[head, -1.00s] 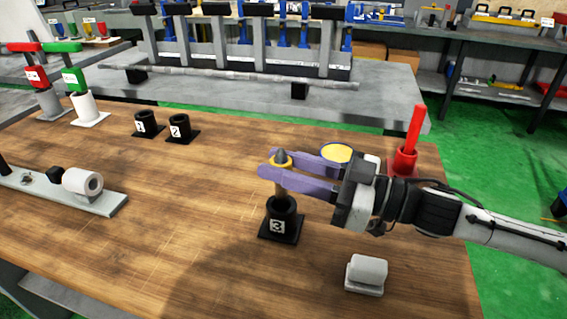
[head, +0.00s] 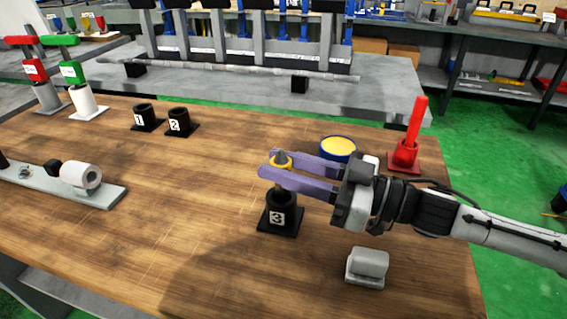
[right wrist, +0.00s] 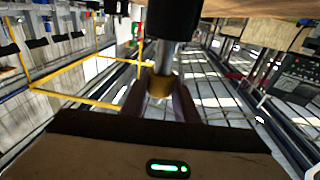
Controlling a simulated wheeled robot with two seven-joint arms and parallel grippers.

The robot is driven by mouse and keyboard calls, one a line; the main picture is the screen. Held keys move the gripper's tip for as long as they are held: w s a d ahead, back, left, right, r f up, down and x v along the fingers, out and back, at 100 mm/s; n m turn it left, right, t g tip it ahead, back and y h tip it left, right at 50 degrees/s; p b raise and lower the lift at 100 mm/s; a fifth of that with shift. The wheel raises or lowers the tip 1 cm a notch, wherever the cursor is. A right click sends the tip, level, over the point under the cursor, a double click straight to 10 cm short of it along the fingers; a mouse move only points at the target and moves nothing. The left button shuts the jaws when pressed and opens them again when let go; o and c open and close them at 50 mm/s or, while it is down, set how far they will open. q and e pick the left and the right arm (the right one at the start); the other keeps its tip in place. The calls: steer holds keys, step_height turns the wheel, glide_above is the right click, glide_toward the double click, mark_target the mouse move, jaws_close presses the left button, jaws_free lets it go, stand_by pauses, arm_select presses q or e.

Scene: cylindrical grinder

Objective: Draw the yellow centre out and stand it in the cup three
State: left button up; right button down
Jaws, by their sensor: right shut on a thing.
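The yellow centre (head: 281,163) is a grey pointed pin with a yellow band. It stands upright with its lower end inside cup three (head: 281,213), a black cup on a square base marked 3. My right gripper (head: 272,172) is shut on the centre near its yellow band, just above the cup. In the right wrist view the yellow band (right wrist: 160,86) shows between the fingers, with the grey shank running into the dark cup (right wrist: 172,20). How deep the shank sits is hidden by the cup wall. My left gripper is not in view.
Black cups one (head: 145,117) and two (head: 180,122) stand at the back left. A grey fixture with a white cylinder (head: 80,177) lies at left. A yellow-topped blue tin (head: 338,148), a red holder (head: 404,155) and a grey block (head: 368,266) are near my right arm. The front middle is clear.

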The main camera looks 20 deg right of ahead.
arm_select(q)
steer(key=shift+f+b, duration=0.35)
arm_select(e)
steer(key=shift+f, duration=0.65)
steer(key=c, duration=1.3)
jaws_free()
steer(key=shift+f, duration=0.15)
step_height(320, 180, up, 9)
steer(key=p, duration=0.2)
steer(key=shift+r+p, duration=0.2)
steer(key=shift+p, duration=0.1)
steer(key=shift+r, duration=0.4)
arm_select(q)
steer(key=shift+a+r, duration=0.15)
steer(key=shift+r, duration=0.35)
